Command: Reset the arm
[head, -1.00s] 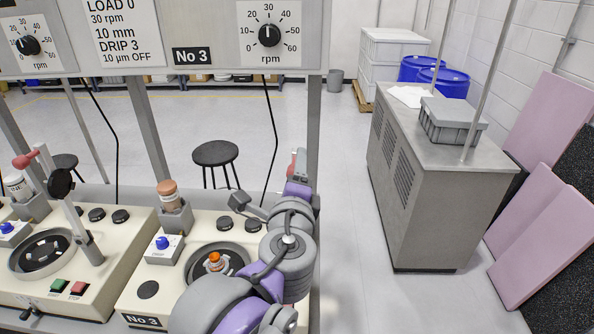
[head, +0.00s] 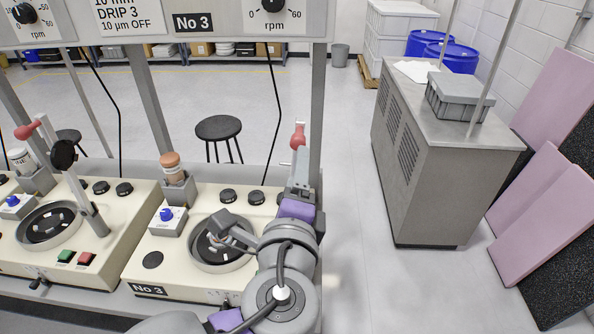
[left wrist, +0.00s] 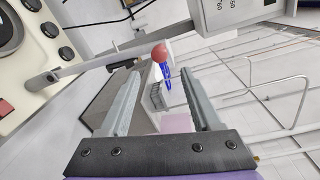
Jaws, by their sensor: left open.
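The No 3 machine (head: 180,275) stands at centre with a round dish (head: 200,258). Its lever arm with a red ball knob (head: 299,135) stands up at the machine's right side. In the left wrist view the grey lever bar (left wrist: 92,68) ends in the red ball (left wrist: 158,53). My left gripper (head: 300,178) points away from me, just below the ball in the head view. In the left wrist view the gripper (left wrist: 160,78) is open, nothing gripped, with the ball just beyond its fingertips. My wrist hides part of the dish. My right gripper is out of view.
A second machine (head: 75,190) with a raised red-knobbed lever (head: 78,185) stands at left. A control panel (head: 215,22) hangs above. A metal cabinet (head: 440,180) with a grey tub (head: 458,97) stands at right. Floor lies open between machine and cabinet.

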